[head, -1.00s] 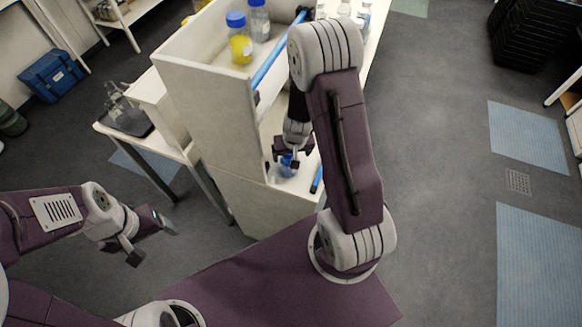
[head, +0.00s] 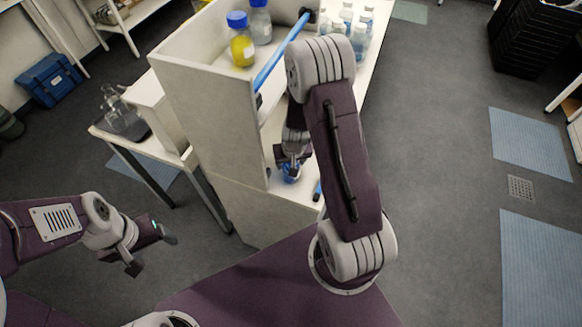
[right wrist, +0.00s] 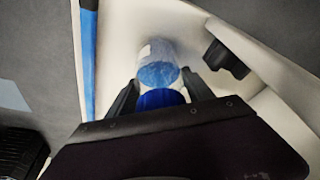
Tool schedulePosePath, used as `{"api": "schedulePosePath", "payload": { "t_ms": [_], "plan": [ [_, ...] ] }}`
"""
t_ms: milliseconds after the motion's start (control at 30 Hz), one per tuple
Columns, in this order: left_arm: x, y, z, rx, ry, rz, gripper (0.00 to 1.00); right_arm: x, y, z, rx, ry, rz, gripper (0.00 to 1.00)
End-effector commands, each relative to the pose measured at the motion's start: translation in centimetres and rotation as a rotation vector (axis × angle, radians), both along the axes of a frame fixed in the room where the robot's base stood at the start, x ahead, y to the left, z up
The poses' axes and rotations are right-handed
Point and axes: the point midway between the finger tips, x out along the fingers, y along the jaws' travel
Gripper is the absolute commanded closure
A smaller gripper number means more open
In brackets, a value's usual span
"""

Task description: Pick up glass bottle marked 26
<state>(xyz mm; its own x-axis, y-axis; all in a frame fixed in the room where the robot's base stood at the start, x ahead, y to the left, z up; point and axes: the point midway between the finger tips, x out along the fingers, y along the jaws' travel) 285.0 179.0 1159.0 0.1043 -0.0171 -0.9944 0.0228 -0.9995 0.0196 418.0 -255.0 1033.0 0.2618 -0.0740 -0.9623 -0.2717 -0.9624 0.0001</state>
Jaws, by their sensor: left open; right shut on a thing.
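A clear glass bottle (right wrist: 157,68) with a blue cap is between the fingers of my right gripper (right wrist: 160,92) in the right wrist view. The gripper is shut on it near the cap. In the head view the right gripper (head: 292,160) is inside the lower shelf space of the white unit, and the blue cap (head: 291,174) shows just below it. No number is readable on the bottle. My left gripper (head: 150,248) is open and empty, over the floor left of the unit.
The white shelf unit (head: 222,110) has a blue rail (head: 281,52) along its edge. A bottle with yellow contents (head: 241,46) and a clear one (head: 260,24) stand on top. Several clear bottles (head: 359,38) stand farther back. A side table (head: 178,152) holds glassware on a dark tray.

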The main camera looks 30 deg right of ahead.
Motion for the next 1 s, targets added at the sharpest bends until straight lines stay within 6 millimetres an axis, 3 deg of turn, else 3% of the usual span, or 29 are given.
{"api": "schedulePosePath", "payload": {
  "t_ms": [167,400,467,800,1000],
  "plan": [
    [0.0,0.0,1.0,0.0,0.0,0.0,0.27,-0.2,0.0,0.9,0.002,0.006,0.0,1.0],
    [0.0,0.0,4.9,0.0,0.0,0.0,0.27,-0.1,0.0,5.1,0.001,0.003,-0.001,1.0],
    [0.0,0.0,3.6,0.0,-0.001,0.0,0.27,-0.7,-1.3,4.7,0.001,0.0,-0.007,1.0],
    [0.0,0.0,1.6,0.0,0.0,0.0,0.27,-4.1,-8.2,9.1,-0.002,-0.004,-0.007,1.0],
    [0.0,0.0,0.9,0.0,0.0,0.0,0.27,-5.2,-10.1,10.6,0.0,0.001,-0.001,1.0]
  ]
}}
